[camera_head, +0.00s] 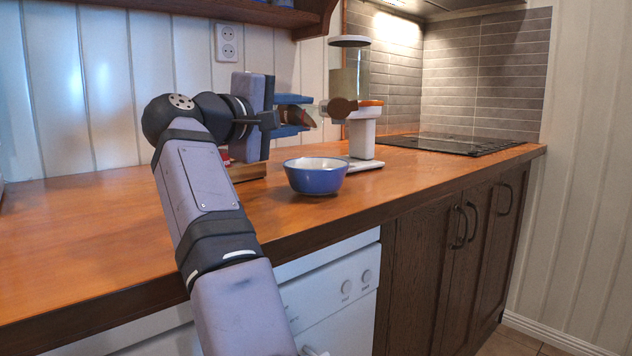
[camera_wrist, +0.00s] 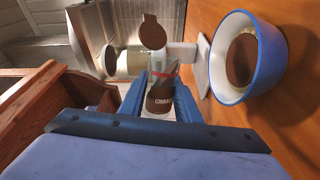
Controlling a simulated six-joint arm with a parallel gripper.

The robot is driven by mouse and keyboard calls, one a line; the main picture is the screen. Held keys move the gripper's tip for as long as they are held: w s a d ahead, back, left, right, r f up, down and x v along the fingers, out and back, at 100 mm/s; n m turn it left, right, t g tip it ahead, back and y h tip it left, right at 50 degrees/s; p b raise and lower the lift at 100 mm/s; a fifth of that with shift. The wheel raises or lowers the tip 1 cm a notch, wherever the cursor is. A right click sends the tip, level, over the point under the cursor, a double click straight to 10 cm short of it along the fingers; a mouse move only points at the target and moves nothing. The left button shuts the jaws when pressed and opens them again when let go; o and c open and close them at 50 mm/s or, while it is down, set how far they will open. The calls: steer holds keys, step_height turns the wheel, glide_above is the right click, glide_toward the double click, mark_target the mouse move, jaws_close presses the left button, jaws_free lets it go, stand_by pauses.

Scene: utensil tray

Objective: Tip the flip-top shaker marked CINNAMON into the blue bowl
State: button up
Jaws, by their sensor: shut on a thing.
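My gripper (camera_head: 297,115) is shut on the shaker (camera_head: 291,116), which also shows between the blue fingers (camera_wrist: 160,112) in the wrist view. The shaker (camera_wrist: 160,101) has a partly readable dark label, brown contents and a red band. It is held up off the counter, lying close to level, its narrower end pointing right in the head view. The fingers hide part of it. The blue bowl (camera_head: 316,178) stands upright on the counter, lower and a little right of the shaker. In the wrist view the bowl (camera_wrist: 279,55) is to the right, with a brown patch inside.
A white appliance (camera_head: 362,138) with a clear upper part stands behind the bowl. A brown disc (camera_wrist: 152,32) shows past the shaker's end.

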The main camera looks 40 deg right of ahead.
stand_by(0.5)
steer(key=n, duration=0.1)
steer(key=f+n, duration=0.1)
steer(key=n, duration=0.2)
steer(key=shift+w+a+f, duration=0.1)
steer(key=shift+w+f, duration=0.15)
steer(key=shift+w, duration=0.1)
steer(key=shift+r+n+p, duration=0.4)
steer(key=shift+n+p, duration=0.1)
steer(key=shift+n, duration=0.6)
steer(key=shift+w+n, duration=0.1)
steer(key=shift+n, duration=0.8)
steer(key=shift+p, duration=0.3)
